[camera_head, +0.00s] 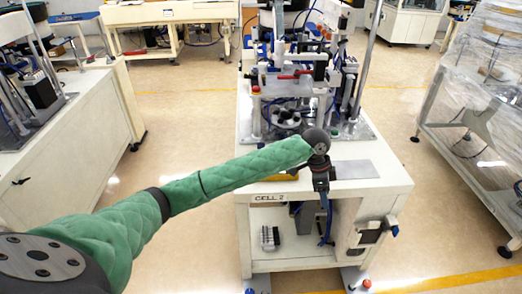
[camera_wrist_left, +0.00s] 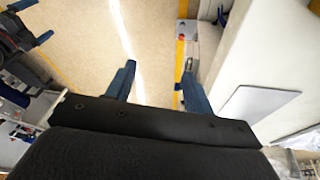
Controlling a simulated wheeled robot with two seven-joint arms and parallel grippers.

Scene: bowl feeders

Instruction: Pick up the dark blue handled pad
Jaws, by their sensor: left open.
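My left gripper (camera_head: 326,222) hangs fingers-down at the end of the green-sleeved arm, at the front edge of the white CELL 2 bench (camera_head: 225,191). In the left wrist view, its two blue fingers (camera_wrist_left: 158,80) are spread apart with nothing between them; bare floor shows behind. I cannot make out the dark blue handled pad for certain in either view; the arm and gripper cover part of the bench front.
A flat grey plate (camera_head: 355,169) lies on the bench top, right of the gripper; it also shows in the wrist view (camera_wrist_left: 260,103). A yellow item (camera_head: 281,178) is partly behind my arm. Machinery (camera_head: 290,88) stands at the back. A wrapped rack (camera_head: 487,100) is at right.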

